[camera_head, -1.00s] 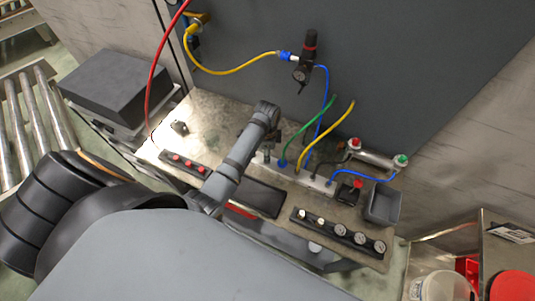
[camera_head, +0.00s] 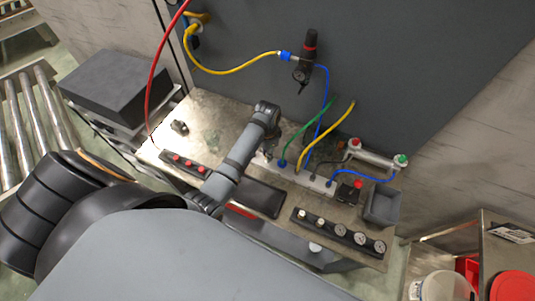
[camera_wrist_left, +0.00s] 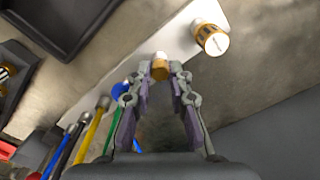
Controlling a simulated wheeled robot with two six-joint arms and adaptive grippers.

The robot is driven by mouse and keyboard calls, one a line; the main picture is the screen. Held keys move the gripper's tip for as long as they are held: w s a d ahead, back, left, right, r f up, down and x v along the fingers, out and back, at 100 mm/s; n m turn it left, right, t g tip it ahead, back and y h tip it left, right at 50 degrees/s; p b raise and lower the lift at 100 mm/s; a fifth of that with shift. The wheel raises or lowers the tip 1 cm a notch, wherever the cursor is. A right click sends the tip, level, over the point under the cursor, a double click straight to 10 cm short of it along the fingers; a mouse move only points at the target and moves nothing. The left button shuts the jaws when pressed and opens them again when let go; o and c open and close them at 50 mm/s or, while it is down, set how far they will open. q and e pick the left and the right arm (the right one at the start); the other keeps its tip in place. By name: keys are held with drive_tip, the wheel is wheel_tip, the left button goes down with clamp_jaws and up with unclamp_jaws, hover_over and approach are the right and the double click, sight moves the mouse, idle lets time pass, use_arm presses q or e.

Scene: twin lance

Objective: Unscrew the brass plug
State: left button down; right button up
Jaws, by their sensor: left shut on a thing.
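In the left wrist view, a small brass plug (camera_wrist_left: 160,69) sits between the fingertips of my left gripper (camera_wrist_left: 160,76), at the edge of a white manifold block (camera_wrist_left: 178,36). The fingers are closed on the plug from both sides. A larger brass-coloured cylinder with a white end face (camera_wrist_left: 212,40) stands apart, to the right. In the head view, my left arm reaches over the bench to the left end of the white block (camera_head: 319,184). The plug and fingertips cannot be made out there. My right gripper is not in view.
Green, yellow and blue hoses rise from the block close to the gripper. A grey tray (camera_head: 382,204), a gauge rack (camera_head: 338,232) and a rack with red-topped parts (camera_head: 186,166) stand on the bench (camera_head: 208,118). A grey panel (camera_head: 420,70) stands behind.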

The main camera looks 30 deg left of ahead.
use_arm(q)
drive_tip(key=n, duration=1.2)
drive_tip(key=shift+r+n, duration=0.1)
drive_tip(key=shift+n, duration=0.2)
drive_tip(key=n, duration=0.6)
drive_tip(key=shift+n, duration=0.3)
drive_tip(key=c, duration=1.4)
unclamp_jaws()
drive_tip(key=shift+c, duration=0.2)
